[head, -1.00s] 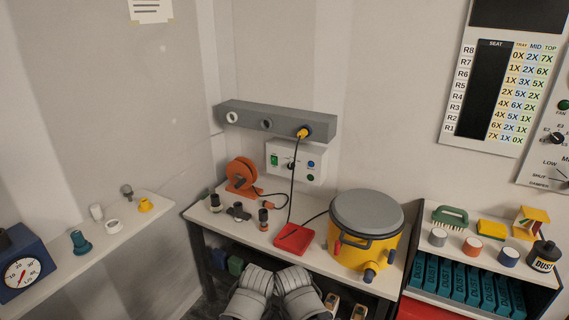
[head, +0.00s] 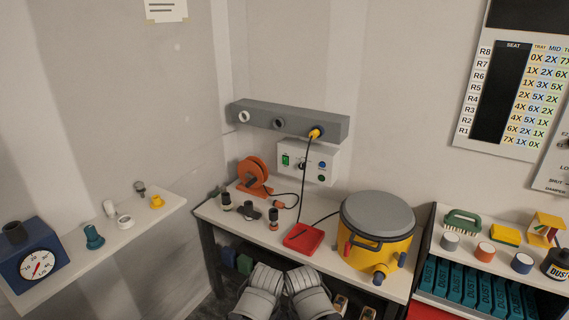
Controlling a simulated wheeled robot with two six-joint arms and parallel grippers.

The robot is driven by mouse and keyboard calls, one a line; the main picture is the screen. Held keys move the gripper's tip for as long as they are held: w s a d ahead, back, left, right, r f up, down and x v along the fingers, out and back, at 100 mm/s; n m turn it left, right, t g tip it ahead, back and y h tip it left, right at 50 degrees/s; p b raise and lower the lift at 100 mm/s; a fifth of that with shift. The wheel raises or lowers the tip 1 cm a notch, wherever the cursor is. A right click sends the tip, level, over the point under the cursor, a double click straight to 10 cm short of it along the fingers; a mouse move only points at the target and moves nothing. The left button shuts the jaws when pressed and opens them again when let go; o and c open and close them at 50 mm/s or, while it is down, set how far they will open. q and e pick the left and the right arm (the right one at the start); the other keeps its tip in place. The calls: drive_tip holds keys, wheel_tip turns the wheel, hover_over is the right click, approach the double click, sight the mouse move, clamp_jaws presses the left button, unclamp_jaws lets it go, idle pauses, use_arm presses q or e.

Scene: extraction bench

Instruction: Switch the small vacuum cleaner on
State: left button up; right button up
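The small vacuum cleaner (head: 367,252) is a yellow drum with a grey round lid, standing upright at the right end of the bench. It has a dark handle, a small red part at its left front side, and a grey and blue port low at the front. A dark cable runs from behind its left side. A red flat pad (head: 303,239) lies on the bench to its left. A white control box (head: 320,174) with a green switch, a knob and coloured buttons hangs on the wall behind.
A yellow plug sits in the grey wall rail (head: 290,120), its cable hanging to the bench (head: 262,236). An orange reel (head: 254,175) and several small dark fittings stand at the left. A shelf (head: 140,222) with a blue gauge is farther left; a rack (head: 428,240) is at right.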

idle(1.5)
use_arm(q)
clamp_jaws()
idle(1.6)
